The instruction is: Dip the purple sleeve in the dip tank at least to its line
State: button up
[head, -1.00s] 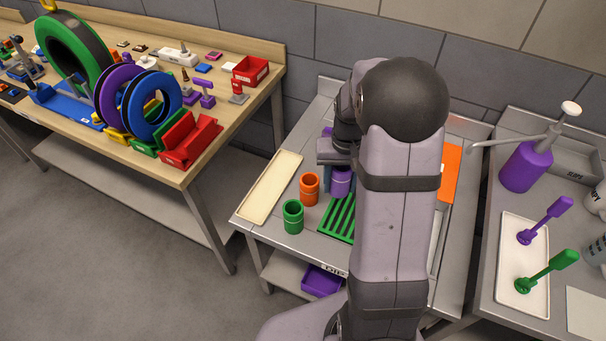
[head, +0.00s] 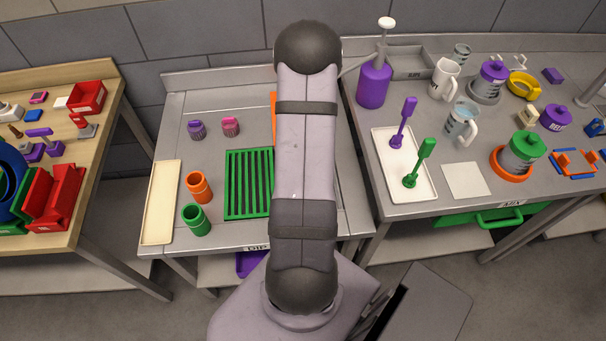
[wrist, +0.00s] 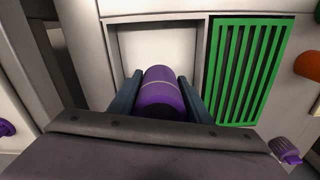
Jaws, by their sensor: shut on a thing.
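My gripper (wrist: 158,98) is shut on the purple sleeve (wrist: 160,100), with one dark blue jaw on each side of it. A thin pale line runs around the sleeve. Below and beyond it in the wrist view is a square, pale-floored basin (wrist: 155,45), seemingly the dip tank, beside the green slatted rack. The sleeve overlaps the basin's near part in this view; I cannot tell whether its lower end is above or inside it. In the head view my arm hides the gripper, the sleeve and the basin.
The green rack (head: 248,185) is empty where visible. Orange (head: 199,187) and green (head: 195,220) sleeves stand left of it, beside a cream tray (head: 161,203). Purple (head: 197,130) and pink (head: 230,127) small items lie behind. A purple pump bottle (head: 374,82) stands on the right table.

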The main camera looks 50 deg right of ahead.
jog(key=shift+w+d, duration=0.45)
jog(key=shift+d, duration=0.15)
jog(key=shift+f, duration=0.15)
jog(key=shift+f+b, duration=6.35)
jog(key=shift+f, duration=2.2)
jog(key=shift+f, duration=0.25)
jog(key=shift+r, duration=0.15)
